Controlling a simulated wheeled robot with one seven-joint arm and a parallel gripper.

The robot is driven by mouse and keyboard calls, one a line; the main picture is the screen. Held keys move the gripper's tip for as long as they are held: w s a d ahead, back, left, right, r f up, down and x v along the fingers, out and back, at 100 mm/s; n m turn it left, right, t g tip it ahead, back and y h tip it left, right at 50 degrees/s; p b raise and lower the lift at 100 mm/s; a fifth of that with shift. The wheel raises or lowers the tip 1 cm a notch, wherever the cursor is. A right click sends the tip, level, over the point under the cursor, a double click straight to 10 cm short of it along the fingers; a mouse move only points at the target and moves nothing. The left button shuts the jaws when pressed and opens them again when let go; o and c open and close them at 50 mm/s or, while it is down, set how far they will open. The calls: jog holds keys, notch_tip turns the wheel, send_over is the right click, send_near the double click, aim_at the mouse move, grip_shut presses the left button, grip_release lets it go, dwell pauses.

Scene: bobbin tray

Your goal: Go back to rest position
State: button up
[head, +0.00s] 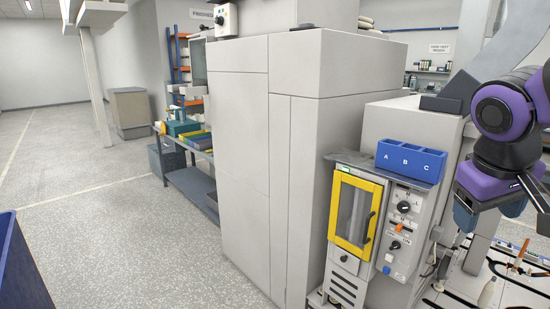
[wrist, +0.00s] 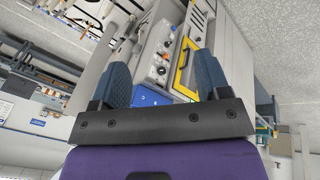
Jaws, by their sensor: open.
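My gripper (head: 488,212) hangs at the right of the head view, below my purple and black wrist. It is to the right of the blue tray marked A, B, C (head: 411,163), apart from it. In the wrist view my gripper (wrist: 162,66) shows two blue fingers spread wide, with nothing between them. The tray stands on top of a machine with a yellow-framed door (head: 355,212); its compartments look empty. Part of the blue tray (wrist: 150,97) shows between the fingers in the wrist view.
A tall grey cabinet (head: 240,150) fills the middle of the head view. A control panel with knobs (head: 402,235) is right of the yellow door. A low bench with coloured bins (head: 190,130) stands behind the cabinet. Open floor (head: 90,220) lies at left, beside a blue container (head: 18,270).

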jog(key=s+a+r+t+y, duration=0.2)
jog(key=s+a+t+y, duration=0.1)
jog(key=s+a, duration=0.1)
jog(key=shift+s+a+r, duration=0.2)
jog(key=shift+a+r, duration=0.1)
jog(key=shift+a, duration=0.1)
